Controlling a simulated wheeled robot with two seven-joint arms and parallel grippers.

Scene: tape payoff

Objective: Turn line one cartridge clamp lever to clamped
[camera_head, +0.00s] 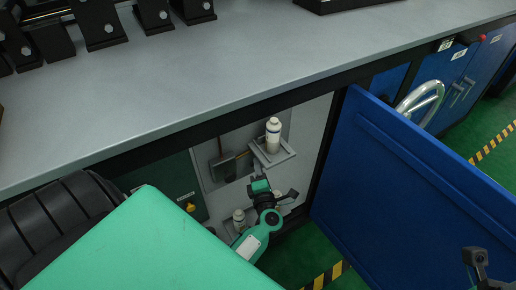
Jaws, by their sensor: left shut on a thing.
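My left gripper (268,193) reaches into the open cabinet under the counter, just below a grey bracket (273,153). It is shut on a small part, apparently the clamp lever, which the fingers and wrist mostly hide. A white cartridge bottle (273,137) stands upright on the bracket, above the gripper and apart from it. A second white bottle (238,221) stands lower, left of the gripper, partly behind my arm. The lever's angle cannot be made out. A dark piece (475,258) at the bottom right may belong to my right gripper; its jaws cannot be read.
The open blue door (405,185) bounds the right side of the cabinet. The grey countertop (230,75) overhangs the opening. A dark box (224,168) is left of the bracket, and a dark green panel with a yellow knob (190,207) is further left.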

